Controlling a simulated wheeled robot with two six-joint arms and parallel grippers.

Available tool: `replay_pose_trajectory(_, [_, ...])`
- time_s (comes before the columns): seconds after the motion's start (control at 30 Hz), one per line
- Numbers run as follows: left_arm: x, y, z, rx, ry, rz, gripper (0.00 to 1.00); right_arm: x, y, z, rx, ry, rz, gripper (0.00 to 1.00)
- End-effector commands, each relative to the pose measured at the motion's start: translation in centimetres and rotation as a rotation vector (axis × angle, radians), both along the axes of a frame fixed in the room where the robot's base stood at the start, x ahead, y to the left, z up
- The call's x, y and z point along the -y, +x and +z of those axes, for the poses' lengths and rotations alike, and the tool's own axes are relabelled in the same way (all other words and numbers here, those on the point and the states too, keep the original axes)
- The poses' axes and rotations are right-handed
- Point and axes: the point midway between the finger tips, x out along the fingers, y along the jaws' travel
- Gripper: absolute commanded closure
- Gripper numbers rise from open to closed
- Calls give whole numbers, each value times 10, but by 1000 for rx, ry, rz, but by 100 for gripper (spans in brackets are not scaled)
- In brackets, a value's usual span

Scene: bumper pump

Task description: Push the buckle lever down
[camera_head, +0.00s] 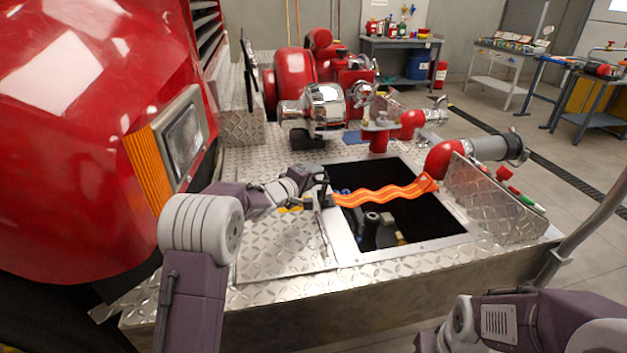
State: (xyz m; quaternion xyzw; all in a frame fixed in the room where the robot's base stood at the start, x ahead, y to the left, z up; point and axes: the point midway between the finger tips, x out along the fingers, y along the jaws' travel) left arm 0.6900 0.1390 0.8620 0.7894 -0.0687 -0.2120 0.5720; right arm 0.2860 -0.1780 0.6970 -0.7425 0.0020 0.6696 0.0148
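An orange strap (385,194) with yellow stripes runs in waves across the open square hatch (343,245) in the bumper deck. Its right end meets a red pipe elbow (441,160). Its left end lies against my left gripper (325,200), at the hatch's left edge. The buckle and its lever cannot be made out there; the dark gripper may cover them. The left fingers are too small and dark to show whether they are open or shut. My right arm is at the bottom right, with its gripper outside the view.
A hinged diamond-plate lid (281,243) lies left of the hatch. Red and chrome pump fittings (325,105) stand behind. A raised plate box (497,205) borders the hatch on the right. The red truck front (75,130) fills the left side.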

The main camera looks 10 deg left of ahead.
Motion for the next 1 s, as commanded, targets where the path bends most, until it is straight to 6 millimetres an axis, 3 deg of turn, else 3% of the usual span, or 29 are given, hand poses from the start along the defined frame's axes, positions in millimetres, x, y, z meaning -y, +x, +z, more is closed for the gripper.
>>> replay_pose_trajectory(0.2, [0,0,0,0,0,0,69,0,0,0,0,0,0,100])
replay_pose_trajectory(0.3, [0,0,0,0,0,0,97,0,0,0,0,0,0,100])
replay_pose_trajectory(0.33, [0,0,0,0,0,0,100,0,0,0,0,0,0,100])
replay_pose_trajectory(1.0, [-1,-1,-3,-7,1,2,100,0,0,0,0,0,0,100])
